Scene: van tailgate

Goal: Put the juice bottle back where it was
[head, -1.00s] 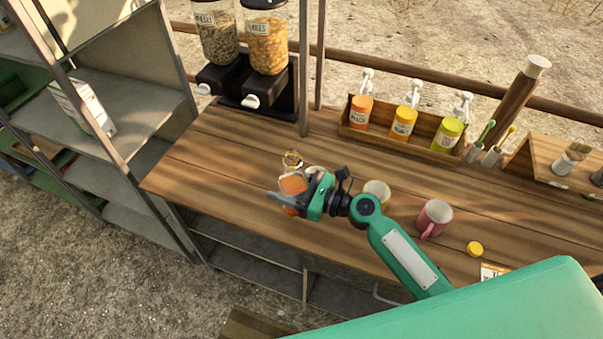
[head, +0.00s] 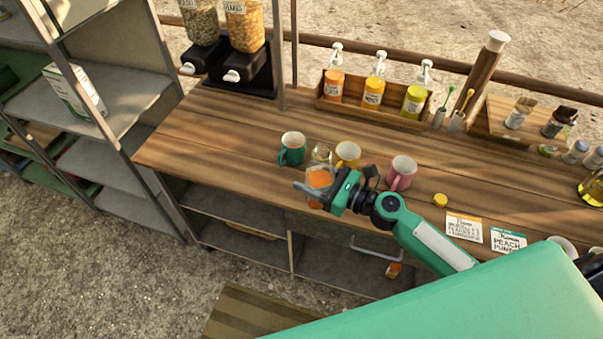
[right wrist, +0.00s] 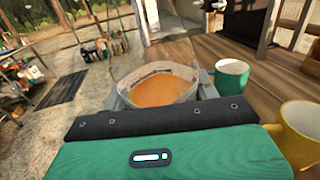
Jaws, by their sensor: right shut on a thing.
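My right gripper (head: 328,192) is shut on the juice bottle (head: 320,177), a clear vessel with orange juice inside. In the head view its clear round top shows above the juice, and I see no cap on it. The gripper holds it near the front edge of the wooden counter (head: 215,135), in front of the mugs. Whether its base touches the counter is hidden. In the right wrist view the juice bottle (right wrist: 160,90) shows between the fingers, roughly upright. A small yellow cap-like disc (head: 440,200) lies on the counter to the right. My left gripper is not in view.
A green mug (head: 292,148), a yellow mug (head: 347,154) and a pink mug (head: 402,172) stand close behind and beside the bottle. Labelled cards (head: 463,228) lie to the right. A pump-bottle rack (head: 385,115) and cereal dispensers stand behind. The counter's left part is clear.

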